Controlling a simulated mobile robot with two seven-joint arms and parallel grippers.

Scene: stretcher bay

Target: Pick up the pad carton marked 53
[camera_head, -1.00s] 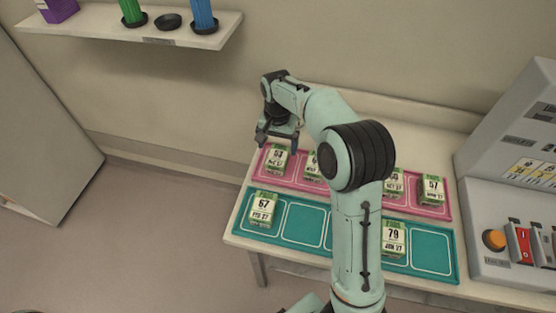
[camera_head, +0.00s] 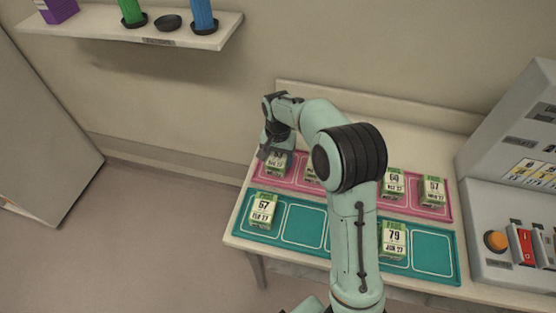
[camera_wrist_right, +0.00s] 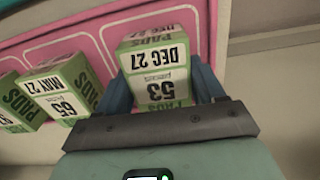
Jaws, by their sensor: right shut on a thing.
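The pad carton marked 53 (camera_wrist_right: 158,75) is green and white, with "DEC 27" on its label. It stands at the left end of the pink tray (camera_head: 436,211). My right gripper (camera_head: 277,152) is over this carton (camera_head: 275,169) in the head view and partly covers it. In the right wrist view the blue fingers of my right gripper (camera_wrist_right: 163,88) lie on both sides of the carton and are shut on it. I cannot tell whether the carton is clear of the tray. My left gripper is not in view.
A carton marked 65 (camera_wrist_right: 57,93) is beside it in the pink tray. Cartons marked 60 (camera_head: 394,183) and 57 (camera_head: 433,190) stand farther right. The teal tray (camera_head: 304,224) in front holds cartons 67 (camera_head: 263,210) and 79 (camera_head: 394,240). A grey console (camera_head: 510,215) stands at right.

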